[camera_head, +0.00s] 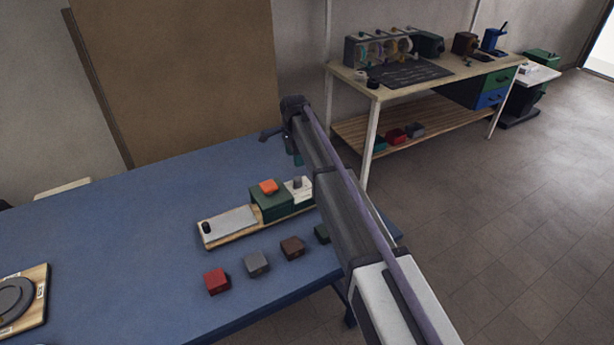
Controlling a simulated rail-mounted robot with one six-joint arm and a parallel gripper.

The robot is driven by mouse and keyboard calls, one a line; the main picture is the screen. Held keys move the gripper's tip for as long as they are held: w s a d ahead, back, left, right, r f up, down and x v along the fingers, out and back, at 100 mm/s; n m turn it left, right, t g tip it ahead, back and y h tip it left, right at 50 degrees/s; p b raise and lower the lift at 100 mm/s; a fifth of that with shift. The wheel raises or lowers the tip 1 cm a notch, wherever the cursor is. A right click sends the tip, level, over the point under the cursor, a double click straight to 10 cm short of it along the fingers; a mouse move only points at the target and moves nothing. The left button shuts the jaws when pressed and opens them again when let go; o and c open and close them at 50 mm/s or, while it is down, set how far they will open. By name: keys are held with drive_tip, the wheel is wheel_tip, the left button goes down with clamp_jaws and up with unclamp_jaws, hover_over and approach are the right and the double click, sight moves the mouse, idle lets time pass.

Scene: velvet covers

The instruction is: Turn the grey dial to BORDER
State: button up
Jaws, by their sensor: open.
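The grey dial (12,296) is a dark grey disc on a light wooden board (37,309) at the lower left, cut off by the picture's left edge. Small white labels sit around it, too small to read, so I cannot tell which one the dial points to. My gripper (289,150) is at the far end of my arm, above the back right part of the blue table, well to the right of the dial and apart from it. It is open; its fingers are small and partly hidden by my arm.
A wooden base (212,240) carries a pale plate and a green box (271,204) with an orange piece on top. Red (217,281), grey (257,264) and brown (292,248) blocks lie in front. The blue table (120,245) is clear between board and base. A workbench (350,76) stands behind.

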sight(297, 179)
drive_tip(key=f+b, duration=1.1)
drive_tip(key=shift+w+d+f, duration=0.15)
drive_tip(key=shift+d, duration=0.05)
drive_tip(key=shift+r, duration=0.2)
drive_tip(key=c, duration=0.9)
